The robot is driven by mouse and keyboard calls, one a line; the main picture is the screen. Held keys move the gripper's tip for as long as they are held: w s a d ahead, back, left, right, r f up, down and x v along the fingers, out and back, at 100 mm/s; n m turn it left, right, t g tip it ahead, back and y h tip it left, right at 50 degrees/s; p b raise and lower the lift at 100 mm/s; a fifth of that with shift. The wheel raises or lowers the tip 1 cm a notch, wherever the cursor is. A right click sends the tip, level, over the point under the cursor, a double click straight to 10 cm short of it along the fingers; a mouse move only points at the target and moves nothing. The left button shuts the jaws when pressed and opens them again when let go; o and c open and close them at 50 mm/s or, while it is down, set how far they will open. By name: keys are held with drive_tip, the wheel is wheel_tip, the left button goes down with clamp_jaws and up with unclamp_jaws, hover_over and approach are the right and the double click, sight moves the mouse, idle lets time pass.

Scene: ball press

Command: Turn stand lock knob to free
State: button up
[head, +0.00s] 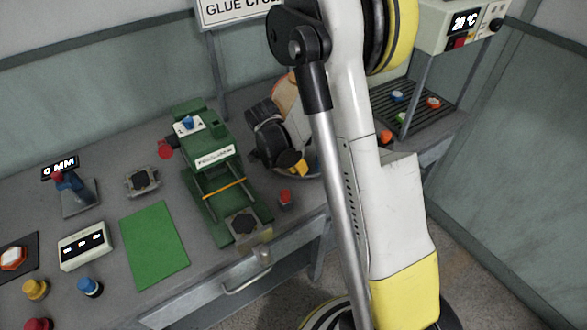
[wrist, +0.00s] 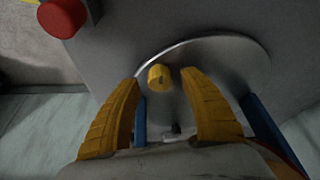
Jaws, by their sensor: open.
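A small yellow knob (wrist: 158,77) stands on a grey surface in the wrist view, beside a curved bright edge like the rim of a round plate. I take it to be the stand lock knob; its markings and setting cannot be read. My gripper (wrist: 161,82) is open, with one yellow finger on each side of the knob. The fingertips are close to it, and I cannot tell whether they touch. In the head view my gripper (head: 298,168) is low over the bench, right of the green press (head: 211,160). The knob cannot be made out there.
A red cap (wrist: 63,17) is at the upper left of the wrist view. In the head view a red cylinder (head: 285,197) stands near the bench's front edge. A green mat (head: 153,245) and a display box (head: 85,246) lie to the left. A rack (head: 430,98) stands at right.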

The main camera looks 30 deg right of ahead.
drive_tip(key=shift+w+d+f, duration=0.1)
drive_tip(key=shift+d+f, duration=0.15)
drive_tip(key=shift+f, duration=0.3)
clamp_jaws()
drive_tip(key=shift+n, duration=0.3)
drive_tip(key=n+b, duration=0.1)
drive_tip(key=n, duration=0.1)
drive_tip(key=n+t+y, duration=0.1)
drive_tip(key=n, duration=0.1)
drive_tip(key=shift+n+t+b, duration=0.3)
drive_tip(key=shift+b, duration=0.05)
drive_tip(key=n, duration=0.2)
drive_tip(key=n+t+y+b, duration=0.1)
drive_tip(key=n, duration=0.1)
drive_tip(key=shift+n+y, duration=0.3)
drive_tip(key=shift+n, duration=0.1)
